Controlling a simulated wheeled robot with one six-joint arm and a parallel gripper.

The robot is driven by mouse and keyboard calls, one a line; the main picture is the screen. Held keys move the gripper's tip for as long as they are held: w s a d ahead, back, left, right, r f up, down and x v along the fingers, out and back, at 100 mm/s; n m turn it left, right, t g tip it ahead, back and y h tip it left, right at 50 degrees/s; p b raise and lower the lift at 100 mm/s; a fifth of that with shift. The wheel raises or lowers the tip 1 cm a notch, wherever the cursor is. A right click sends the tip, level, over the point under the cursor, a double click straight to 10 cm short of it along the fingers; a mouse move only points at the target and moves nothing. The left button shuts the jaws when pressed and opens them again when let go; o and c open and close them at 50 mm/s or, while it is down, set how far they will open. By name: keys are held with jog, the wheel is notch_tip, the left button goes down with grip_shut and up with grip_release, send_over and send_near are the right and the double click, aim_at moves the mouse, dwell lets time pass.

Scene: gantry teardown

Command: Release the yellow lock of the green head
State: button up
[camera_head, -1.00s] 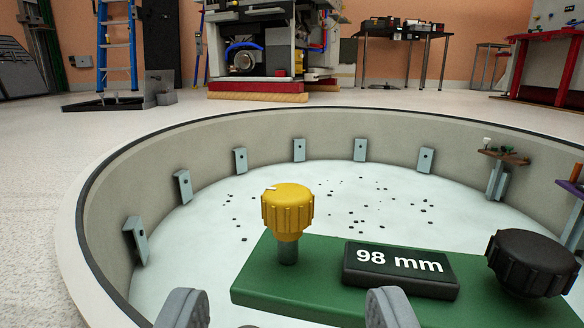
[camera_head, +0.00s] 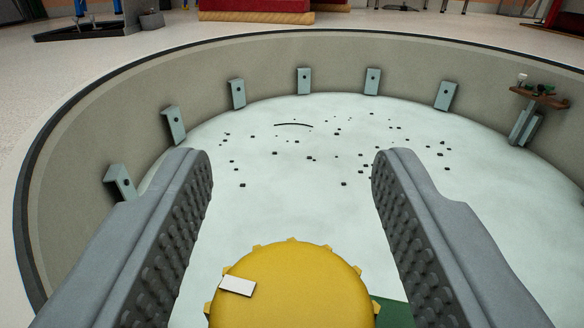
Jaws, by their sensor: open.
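The yellow lock (camera_head: 300,285) is a ridged round knob with a white mark (camera_head: 238,286) on the left of its top. It shows at the bottom middle of the view, cut by the lower edge. My gripper (camera_head: 291,165) is open, with one grey studded finger on each side of the knob and a gap to each. I cannot tell whether the fingers are level with it. A small piece of the green head (camera_head: 393,312) shows at the lower right of the knob; the rest is hidden or out of view.
A round grey-walled ring (camera_head: 270,65) surrounds a pale floor with dark specks (camera_head: 310,158). Several metal brackets (camera_head: 304,82) line the inner wall. A small brown shelf (camera_head: 540,97) on a post stands at the right. The pale floor beyond the fingers is open.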

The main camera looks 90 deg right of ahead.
jog(key=c, duration=1)
jog(key=shift+n+t, duration=0.3)
jog(key=shift+t, duration=0.2)
jog(key=n+t, duration=0.1)
jog(key=n+t+y, duration=0.1)
jog(key=t, duration=0.1)
jog(key=n+t, duration=0.1)
jog(key=t, duration=0.1)
jog(key=shift+w, duration=0.3)
jog(key=shift+w+a+n+t+y, duration=0.1)
jog(key=shift+w+n+t+y, duration=0.05)
jog(key=shift+n+t+y, duration=0.8)
jog(key=shift+w+a+n+t+y, duration=0.15)
jog(key=shift+n+t+y, duration=0.35)
jog(key=shift+n+t, duration=0.5)
jog(key=shift+w+a+n+t+y, duration=0.15)
jog(key=shift+n+t+y, duration=0.55)
jog(key=shift+t, duration=0.55)
jog(key=shift+y, duration=0.25)
jog(key=o, duration=1)
